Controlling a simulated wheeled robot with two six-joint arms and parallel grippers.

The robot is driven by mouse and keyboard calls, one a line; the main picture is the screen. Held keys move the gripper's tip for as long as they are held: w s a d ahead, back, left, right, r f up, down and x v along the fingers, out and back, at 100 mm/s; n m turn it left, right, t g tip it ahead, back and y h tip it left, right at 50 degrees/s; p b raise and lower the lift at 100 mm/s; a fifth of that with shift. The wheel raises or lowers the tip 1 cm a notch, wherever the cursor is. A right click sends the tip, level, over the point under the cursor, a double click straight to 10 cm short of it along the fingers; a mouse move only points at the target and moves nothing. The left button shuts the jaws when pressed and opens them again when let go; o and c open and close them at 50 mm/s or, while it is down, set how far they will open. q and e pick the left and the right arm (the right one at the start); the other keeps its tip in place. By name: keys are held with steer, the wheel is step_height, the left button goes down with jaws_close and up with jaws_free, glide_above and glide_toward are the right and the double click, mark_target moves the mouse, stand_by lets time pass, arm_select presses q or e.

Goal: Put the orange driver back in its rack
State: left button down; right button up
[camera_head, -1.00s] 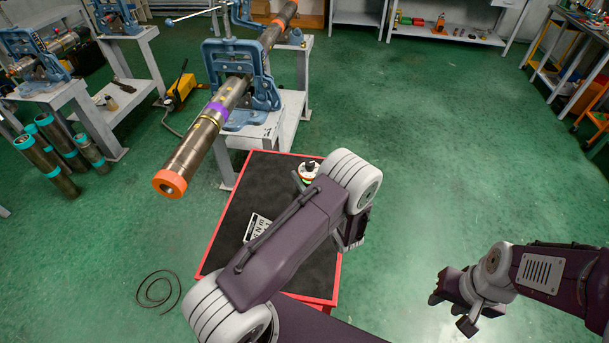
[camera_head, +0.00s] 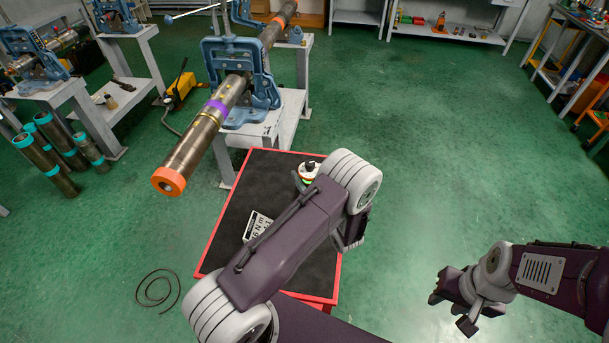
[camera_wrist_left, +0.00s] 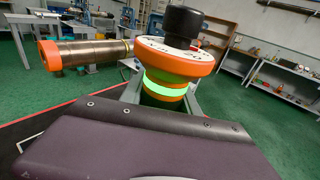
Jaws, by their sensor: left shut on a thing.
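The orange driver (camera_wrist_left: 174,64) stands roughly upright in the left wrist view, with a black knob, a white-topped orange collar and a bright green band. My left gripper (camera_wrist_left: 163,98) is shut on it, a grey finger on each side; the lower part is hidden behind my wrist. In the head view the driver (camera_head: 308,171) shows small over the far end of the cart, partly covered by my left arm, which hides most of the left gripper. My right gripper (camera_head: 453,308) is open and empty over the floor. I cannot make out the driver's rack.
A long pipe with an orange end (camera_head: 196,147) juts from a blue vise (camera_head: 240,80) beyond the cart. Floor at right is clear.

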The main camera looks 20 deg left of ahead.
arm_select(q)
steer(key=shift+f+b, duration=0.7)
steer(key=shift+b, duration=0.05)
stand_by(1.0)
steer(key=c, duration=0.8)
jaws_free()
steer(key=shift+f, duration=0.1)
steer(key=b+v, duration=0.2)
steer(key=v, duration=0.7)
steer(key=shift+d, duration=0.1)
